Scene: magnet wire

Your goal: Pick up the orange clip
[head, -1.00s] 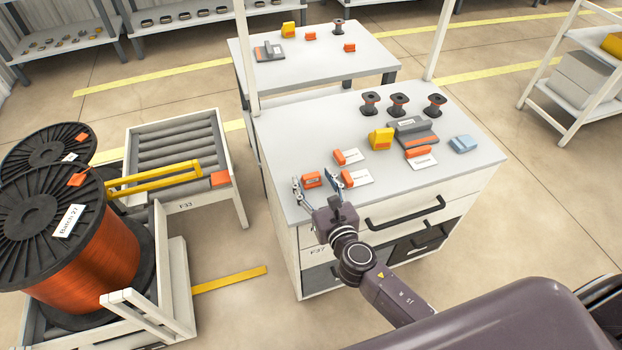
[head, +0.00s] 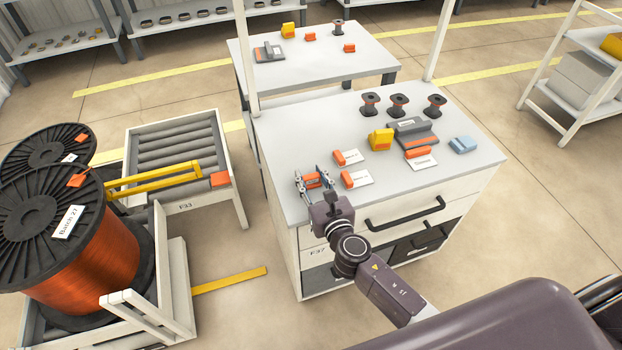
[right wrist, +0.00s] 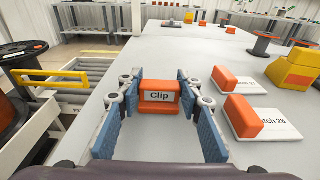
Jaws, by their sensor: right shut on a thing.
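The orange clip (head: 313,181) is a small block near the front left of the white workbench top (head: 283,150). In the right wrist view, the clip (right wrist: 158,97) is straight ahead and its white label reads "Clip". My right gripper (head: 311,180) is shut on it, one finger at each side. The fingers also show in the right wrist view (right wrist: 159,95), with their tips at the clip's sides. The clip appears to be at bench level; I cannot tell whether it touches the top. My left gripper is not in view.
Two orange blocks on labelled cards (head: 339,157) (head: 347,179) lie just right of the clip. A yellow block (head: 381,139), a grey-orange device (head: 412,131) and dark spools (head: 398,104) stand farther back. Large copper-wire reels (head: 95,255) stand left of the bench.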

